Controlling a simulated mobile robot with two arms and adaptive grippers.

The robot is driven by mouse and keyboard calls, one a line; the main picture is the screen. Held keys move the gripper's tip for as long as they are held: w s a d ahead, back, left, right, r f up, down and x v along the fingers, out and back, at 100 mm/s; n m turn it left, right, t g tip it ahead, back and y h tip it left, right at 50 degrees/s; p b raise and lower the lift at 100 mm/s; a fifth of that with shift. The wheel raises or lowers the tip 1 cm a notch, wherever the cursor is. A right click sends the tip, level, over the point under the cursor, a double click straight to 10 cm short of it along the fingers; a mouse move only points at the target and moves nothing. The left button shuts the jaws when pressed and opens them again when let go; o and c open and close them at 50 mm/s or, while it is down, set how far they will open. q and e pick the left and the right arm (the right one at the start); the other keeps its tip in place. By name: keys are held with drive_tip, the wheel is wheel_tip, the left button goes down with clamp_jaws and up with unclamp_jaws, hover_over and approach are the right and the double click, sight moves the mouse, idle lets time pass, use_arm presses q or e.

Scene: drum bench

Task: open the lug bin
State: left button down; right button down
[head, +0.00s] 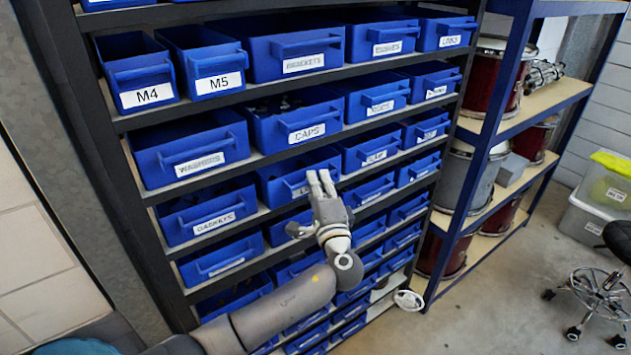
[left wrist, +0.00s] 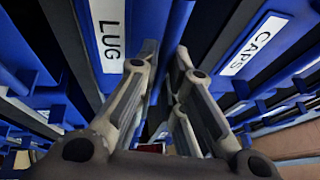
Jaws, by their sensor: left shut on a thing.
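The lug bin (head: 276,188) is a blue bin in the rack, directly below the bin labelled CAPS. In the head view my left gripper (head: 320,178) is at its front and covers most of its label. In the left wrist view the white LUG label (left wrist: 108,36) shows clearly, left of my left gripper's fingers (left wrist: 166,58). The gripper is shut on the lug bin's handle; the grip itself is largely hidden by the fingers. The lug bin's front sits about in line with its neighbours. My right gripper is not in view.
The CAPS bin (head: 290,126) is just above the gripper, the washers bin (head: 188,150) and gaskets bin (head: 205,212) to the left. A blue shelf unit with drums (head: 465,180) stands right of the rack. A stool (head: 597,285) is on the open floor at right.

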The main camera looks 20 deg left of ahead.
use_arm(q)
drive_tip(key=s+d+b, duration=0.3)
drive_tip(key=s+d, duration=0.6)
drive_tip(key=d, duration=0.3)
drive_tip(key=shift+s+d, duration=0.2)
drive_tip(key=shift+s, duration=0.15)
drive_tip(key=c, duration=1.5)
unclamp_jaws()
drive_tip(key=v, duration=1.2)
drive_tip(key=shift+f, duration=0.1)
drive_tip(key=shift+w, duration=0.1)
